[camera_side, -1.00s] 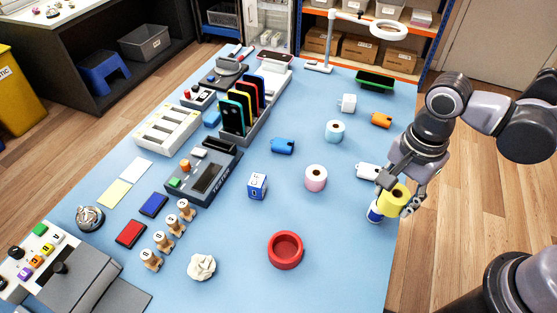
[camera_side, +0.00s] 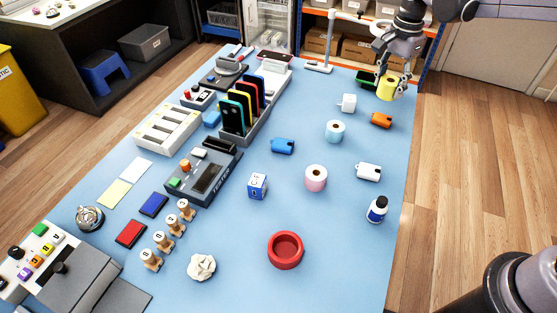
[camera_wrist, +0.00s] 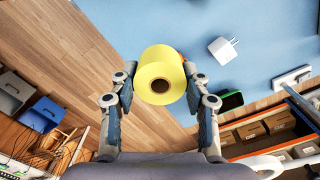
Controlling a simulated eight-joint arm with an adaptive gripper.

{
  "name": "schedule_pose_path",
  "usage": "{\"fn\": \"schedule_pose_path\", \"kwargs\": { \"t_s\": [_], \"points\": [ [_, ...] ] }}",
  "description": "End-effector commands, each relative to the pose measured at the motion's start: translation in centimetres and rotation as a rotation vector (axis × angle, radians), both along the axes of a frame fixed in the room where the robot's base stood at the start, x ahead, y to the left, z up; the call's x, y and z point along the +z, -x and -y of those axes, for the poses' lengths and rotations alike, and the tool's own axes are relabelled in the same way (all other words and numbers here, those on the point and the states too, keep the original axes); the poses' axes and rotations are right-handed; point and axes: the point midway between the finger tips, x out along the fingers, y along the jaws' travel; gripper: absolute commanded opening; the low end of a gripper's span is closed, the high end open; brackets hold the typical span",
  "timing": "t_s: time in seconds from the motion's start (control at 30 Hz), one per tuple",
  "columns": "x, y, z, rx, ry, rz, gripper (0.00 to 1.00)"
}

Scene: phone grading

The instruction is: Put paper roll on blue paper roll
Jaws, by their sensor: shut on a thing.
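My gripper (camera_side: 391,82) is shut on a yellow paper roll (camera_side: 387,89) and holds it over the far right part of the table. In the wrist view the yellow roll (camera_wrist: 161,78) sits between the two fingers of my gripper (camera_wrist: 160,92), its brown core hole facing the camera. The light blue paper roll (camera_side: 335,131) stands upright on the table, in front and to the left of my gripper and apart from it. I cannot make out the blue roll in the wrist view. A pink paper roll (camera_side: 316,178) stands nearer the front.
An orange block-like item (camera_side: 381,120), a white charger (camera_side: 347,103) and a black-green item (camera_side: 367,79) are close to my gripper. A lamp (camera_side: 330,45) stands at the back edge.

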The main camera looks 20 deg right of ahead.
Motion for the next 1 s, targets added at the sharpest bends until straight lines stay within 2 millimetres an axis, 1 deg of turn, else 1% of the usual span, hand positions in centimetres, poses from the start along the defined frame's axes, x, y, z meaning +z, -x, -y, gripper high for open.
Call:
{"fn": "schedule_pose_path", "kwargs": {
  "t_s": [0.07, 0.13, 0.4, 0.6, 0.7, 0.83, 1.0],
  "points": [
    [-0.4, -0.4, -0.4, 0.002, 0.0, 0.0, 0.15],
    [-1.0, -0.9, -1.3, 0.005, 0.0, 0.0, 0.15],
    [-4.2, -2.9, -6.3, 0.005, 0.0, 0.0, 0.15],
    [-6.2, -4.2, -9.3, 0.003, 0.0, 0.0, 0.15],
    [-6.7, -4.5, -10.1, 0.001, 0.0, 0.0, 0.15],
    [-7.3, -4.7, -10.5, 0.0, 0.0, 0.0, 0.15],
    [-9.6, -4.7, -10.5, 0.0, 0.0, 0.0, 0.15]
  ]
}}
